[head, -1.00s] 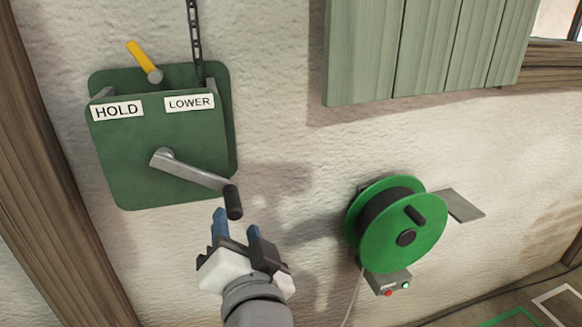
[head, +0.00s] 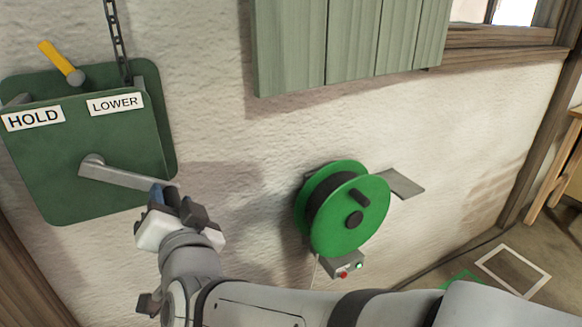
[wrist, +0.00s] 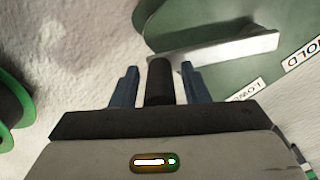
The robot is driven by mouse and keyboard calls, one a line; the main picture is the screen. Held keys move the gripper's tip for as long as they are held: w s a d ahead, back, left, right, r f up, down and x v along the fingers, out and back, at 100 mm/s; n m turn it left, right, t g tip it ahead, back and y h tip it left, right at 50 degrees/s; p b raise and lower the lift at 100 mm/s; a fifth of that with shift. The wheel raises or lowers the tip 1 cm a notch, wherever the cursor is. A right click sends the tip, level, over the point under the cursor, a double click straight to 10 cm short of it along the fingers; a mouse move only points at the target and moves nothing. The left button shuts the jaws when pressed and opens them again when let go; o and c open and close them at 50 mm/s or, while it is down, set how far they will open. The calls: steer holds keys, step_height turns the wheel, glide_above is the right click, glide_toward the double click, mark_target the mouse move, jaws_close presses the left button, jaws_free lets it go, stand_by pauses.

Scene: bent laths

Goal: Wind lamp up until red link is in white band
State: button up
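The green winch box (head: 88,140) on the wall carries HOLD and LOWER labels. Its grey crank arm (head: 125,178) slants down to the right. A yellow lever (head: 57,58) on top leans left, to the HOLD side. A dark chain (head: 116,42) rises from the box; no red link or white band shows on it. My gripper (head: 172,200) is at the crank's end. In the wrist view, the black crank handle (wrist: 158,82) stands between the two blue fingers of my gripper (wrist: 158,88), with a gap on each side. The lamp is out of view.
A green reel (head: 352,215) with a black drum is on the wall to the right, above a small switch box (head: 344,265). Grey-green shutter boards (head: 350,45) hang above. A wooden bench (head: 560,170) stands at far right.

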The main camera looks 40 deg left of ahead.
jaws_close()
stand_by(0.4)
